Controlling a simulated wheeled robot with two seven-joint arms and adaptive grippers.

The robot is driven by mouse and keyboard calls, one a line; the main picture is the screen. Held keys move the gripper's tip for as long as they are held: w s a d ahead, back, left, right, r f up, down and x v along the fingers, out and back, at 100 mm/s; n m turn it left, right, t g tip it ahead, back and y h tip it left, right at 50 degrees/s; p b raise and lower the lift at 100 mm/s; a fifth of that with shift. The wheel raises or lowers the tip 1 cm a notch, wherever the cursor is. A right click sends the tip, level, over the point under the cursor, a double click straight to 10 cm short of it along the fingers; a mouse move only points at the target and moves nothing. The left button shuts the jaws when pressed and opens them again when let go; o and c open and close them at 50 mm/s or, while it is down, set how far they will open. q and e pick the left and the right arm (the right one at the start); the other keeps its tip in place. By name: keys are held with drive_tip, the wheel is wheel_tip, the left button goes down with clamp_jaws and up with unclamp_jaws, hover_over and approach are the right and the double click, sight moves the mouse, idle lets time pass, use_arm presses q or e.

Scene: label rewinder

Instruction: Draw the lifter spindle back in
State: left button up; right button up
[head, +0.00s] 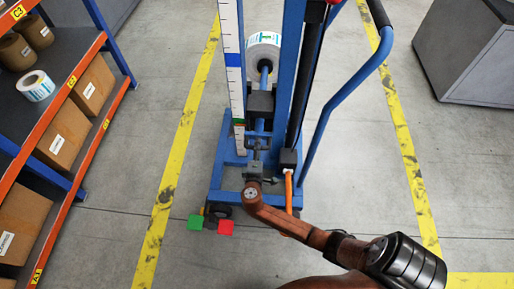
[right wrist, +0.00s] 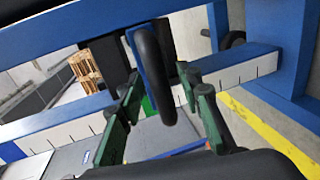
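The blue lifter (head: 292,60) stands upright in the middle of the head view. Its blue spindle (head: 264,76) reaches away from me out of a dark carriage block (head: 261,103), with a white label roll (head: 264,44) at its far end. My right gripper (head: 258,147) is at the near side of the carriage. In the right wrist view my right gripper (right wrist: 167,100) has its green fingers apart, on either side of a blue part with a black rounded rim (right wrist: 152,75). Whether a finger touches it is unclear. My left gripper is not in view.
A ruler strip (head: 233,60) runs up the lifter's left side. A green block (head: 194,222) and a red block (head: 226,228) show near its base. An orange-edged shelf (head: 84,66) with boxes and rolls stands left; a grey cabinet (head: 470,50) stands right.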

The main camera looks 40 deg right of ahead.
drive_tip(key=shift+c, duration=0.6)
clamp_jaws()
